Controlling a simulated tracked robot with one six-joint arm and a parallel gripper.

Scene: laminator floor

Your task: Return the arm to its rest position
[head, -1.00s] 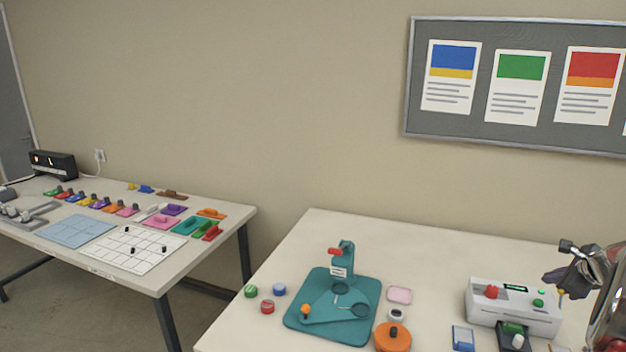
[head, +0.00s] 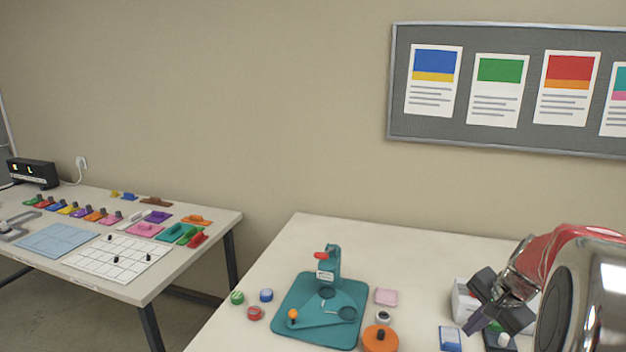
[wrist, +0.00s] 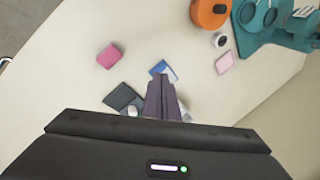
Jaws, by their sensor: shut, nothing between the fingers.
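My gripper (head: 471,326) is at the lower right of the head view, raised in front of the white machine on the near table. In the wrist view its dark fingers (wrist: 162,82) are together with nothing between them. My arm reaches in from the right edge of the head view and hides part of the table.
The near table (head: 268,269) holds a teal press (head: 290,332), an orange round pot (head: 380,340), coloured caps, a pink pad (head: 386,297), a blue card (head: 450,338) and the partly hidden white machine (head: 461,301). A pink block (wrist: 109,56) shows in the wrist view. Another table (head: 150,288) stands left.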

